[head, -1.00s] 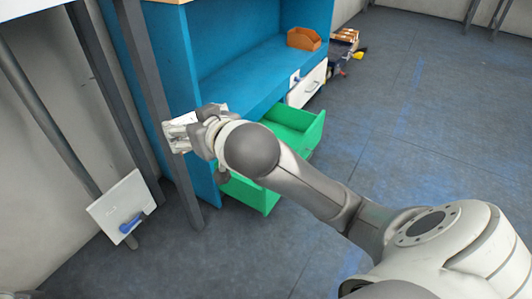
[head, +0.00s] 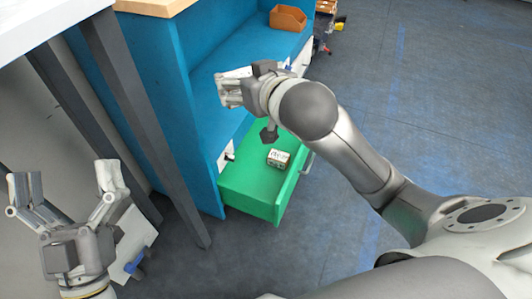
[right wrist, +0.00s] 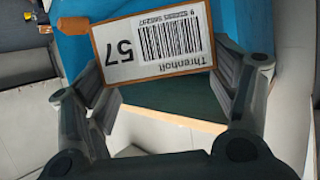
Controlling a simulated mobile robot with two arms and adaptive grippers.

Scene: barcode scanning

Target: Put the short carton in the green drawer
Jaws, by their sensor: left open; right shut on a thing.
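The green drawer (head: 245,205) is pulled open under the blue cabinet in the head view. A small carton (head: 278,158) with a printed label lies in it. My right gripper (head: 232,90) is above the drawer and left of its middle, shut on a brown carton with a white barcode label (right wrist: 150,45), seen between the fingers in the right wrist view. I cannot tell from its visible face whether it is the short carton. My left gripper (head: 65,185) is open and empty at the lower left, apart from the drawer.
The blue cabinet (head: 165,110) has an open shelf with an orange bin (head: 288,18) at its far end. A grey table leg (head: 140,125) stands between my left gripper and the drawer. The floor (head: 420,90) to the right is clear.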

